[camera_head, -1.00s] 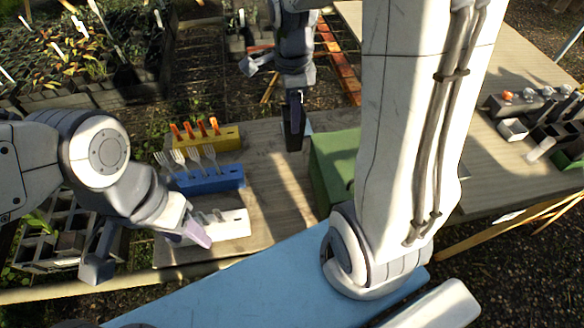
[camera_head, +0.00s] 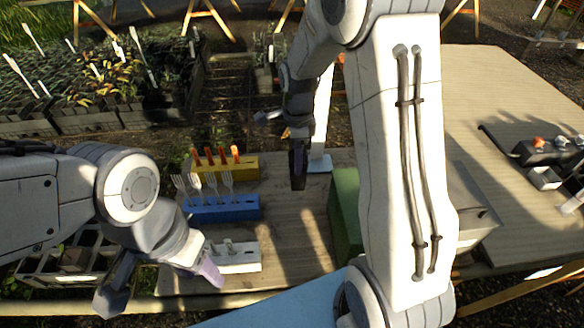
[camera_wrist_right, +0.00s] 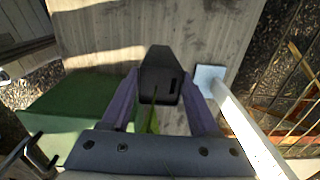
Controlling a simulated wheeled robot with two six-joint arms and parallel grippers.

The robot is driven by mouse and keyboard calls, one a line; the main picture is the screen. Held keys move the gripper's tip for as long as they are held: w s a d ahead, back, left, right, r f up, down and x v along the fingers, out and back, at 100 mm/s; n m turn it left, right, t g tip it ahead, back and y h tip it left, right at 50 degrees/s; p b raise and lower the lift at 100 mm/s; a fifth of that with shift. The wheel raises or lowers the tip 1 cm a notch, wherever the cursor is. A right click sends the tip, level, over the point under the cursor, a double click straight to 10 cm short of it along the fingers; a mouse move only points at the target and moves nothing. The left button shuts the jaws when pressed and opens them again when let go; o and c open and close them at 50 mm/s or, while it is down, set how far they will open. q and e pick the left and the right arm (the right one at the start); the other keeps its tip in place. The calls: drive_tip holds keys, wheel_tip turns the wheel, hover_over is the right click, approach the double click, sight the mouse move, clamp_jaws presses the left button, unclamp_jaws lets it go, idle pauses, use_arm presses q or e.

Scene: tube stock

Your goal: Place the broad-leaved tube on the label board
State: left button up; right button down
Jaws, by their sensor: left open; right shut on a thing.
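My right gripper (camera_wrist_right: 160,88) is shut on a black tube (camera_wrist_right: 159,72). Narrow green leaves (camera_wrist_right: 153,121) show between its fingers in the right wrist view; most of the plant is hidden. In the head view my right gripper (camera_head: 298,160) points down over the wooden bench, and the tube is hard to tell apart from the fingers. A pale square plate with a white post (camera_wrist_right: 210,76) stands just right of the tube; I cannot tell whether it is the label board. It also shows in the head view (camera_head: 320,164). My left gripper (camera_head: 162,284) is open and empty at the bench's front left.
A green box (camera_head: 345,207) is at right. A second table (camera_head: 490,100) lies further right. Bare bench lies between racks and box.

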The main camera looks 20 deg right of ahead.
drive_tip(key=w+f, duration=0.4)
drive_tip(key=f, duration=0.2)
drive_tip(key=shift+w+a+f+p, duration=0.3)
drive_tip(key=shift+a+f+p, duration=0.05)
drive_tip(key=shift+f+p, duration=0.1)
drive_tip(key=shift+c, duration=0.7)
unclamp_jaws()
drive_tip(key=shift+f, duration=0.1)
